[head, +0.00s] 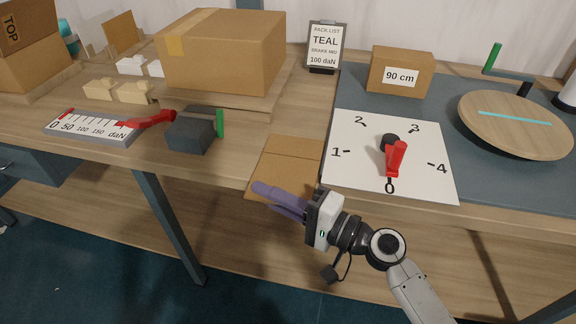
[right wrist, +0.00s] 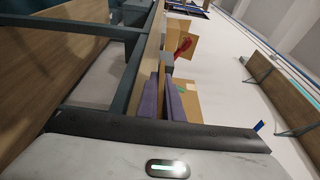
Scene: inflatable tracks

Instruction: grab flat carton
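The flat carton (head: 288,160) is a thin brown sheet with a crease. It lies on the wooden table's front strip, its near edge at the table's front edge. My right gripper (head: 272,197) is at that near edge, its two purple fingers pointing left, one above the other. In the right wrist view the fingers (right wrist: 163,98) stand a narrow gap apart, and I see no clear contact with the carton. The fingers hide part of the carton's near edge. My left gripper is not in view.
A white dial board (head: 350,181) with a red lever lies right of the carton. A dark block (head: 188,134) with a green handle and a gauge plate (head: 92,129) with a red lever are to its left. A large box (head: 225,55) stands behind.

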